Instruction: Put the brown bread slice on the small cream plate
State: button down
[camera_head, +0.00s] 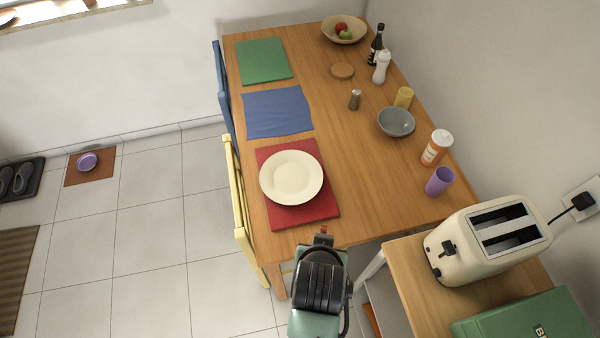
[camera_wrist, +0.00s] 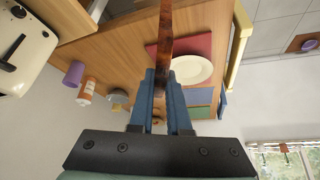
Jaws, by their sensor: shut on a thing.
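The brown bread slice (camera_wrist: 166,30) is held edge-on between the blue fingers of my gripper (camera_wrist: 161,80) in the wrist view. In the head view only a small brown bit of the slice (camera_head: 323,229) shows beyond my gripper (camera_head: 322,240). The cream plate (camera_head: 291,177) lies empty on a red placemat (camera_head: 308,212) at the table's near end. My gripper is at the table's near edge, below and slightly right of the plate in the head view. The plate also shows in the wrist view (camera_wrist: 196,68), to the right of the slice and apart from it.
A cream toaster (camera_head: 490,240) and a green box (camera_head: 525,318) stand on a side counter at right. A purple cup (camera_head: 440,181), an orange-and-white bottle (camera_head: 436,147) and a grey bowl (camera_head: 396,121) stand along the table's right side. A yellow chair (camera_head: 238,195) is at the left edge.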

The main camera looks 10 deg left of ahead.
aim_at(292, 181)
jog(key=i+j+z, duration=0.2)
jog(key=i+j, duration=0.15)
jog(key=j, duration=0.25)
jog(key=i+j+z, duration=0.25)
jog(key=j, duration=0.4)
jog(key=i, duration=0.1)
